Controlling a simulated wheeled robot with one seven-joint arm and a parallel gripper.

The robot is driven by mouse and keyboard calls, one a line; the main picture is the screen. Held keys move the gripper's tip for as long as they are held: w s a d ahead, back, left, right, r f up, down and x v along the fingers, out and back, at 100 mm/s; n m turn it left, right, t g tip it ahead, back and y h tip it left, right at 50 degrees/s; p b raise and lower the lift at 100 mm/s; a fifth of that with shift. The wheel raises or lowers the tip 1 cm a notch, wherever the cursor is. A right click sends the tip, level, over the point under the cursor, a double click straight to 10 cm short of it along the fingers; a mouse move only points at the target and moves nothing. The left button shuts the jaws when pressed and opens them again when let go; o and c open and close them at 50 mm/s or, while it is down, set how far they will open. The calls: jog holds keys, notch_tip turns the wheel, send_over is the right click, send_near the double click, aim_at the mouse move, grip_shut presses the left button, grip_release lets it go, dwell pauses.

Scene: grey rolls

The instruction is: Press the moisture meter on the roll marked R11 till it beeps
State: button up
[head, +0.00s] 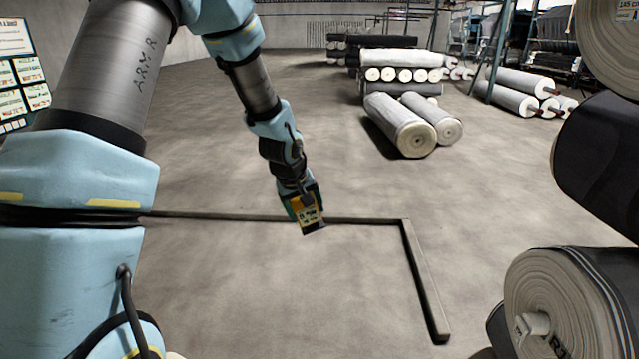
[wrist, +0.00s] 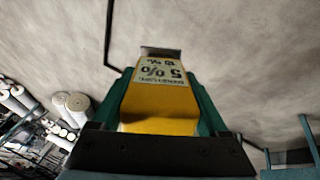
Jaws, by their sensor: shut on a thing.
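My gripper (head: 304,200) hangs in the middle of the head view, shut on a yellow moisture meter (head: 308,215). In the wrist view the meter (wrist: 160,105) sits between green fingers, its pale label upside down with "5 %" readable. The meter is in the air, apart from every roll. A pale grey roll (head: 545,310) at the lower right shows its end with a core stub and part of a dark marking starting with R; I cannot read the rest. No full R11 mark is legible.
A dark roll (head: 605,150) and another pale roll (head: 612,45) are at the right edge. Two pale rolls (head: 402,125) lie on the floor beyond, before a stack (head: 400,60). A low angled floor bar (head: 425,280) crosses the clear concrete. A screen (head: 18,70) is at left.

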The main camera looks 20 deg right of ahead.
jog(key=s+r+m+g+y+p, duration=0.3)
jog(key=s+r+m, duration=0.1)
jog(key=s+r, duration=0.6)
jog(key=shift+r+y, duration=0.3)
jog(key=shift+w+a, duration=0.1)
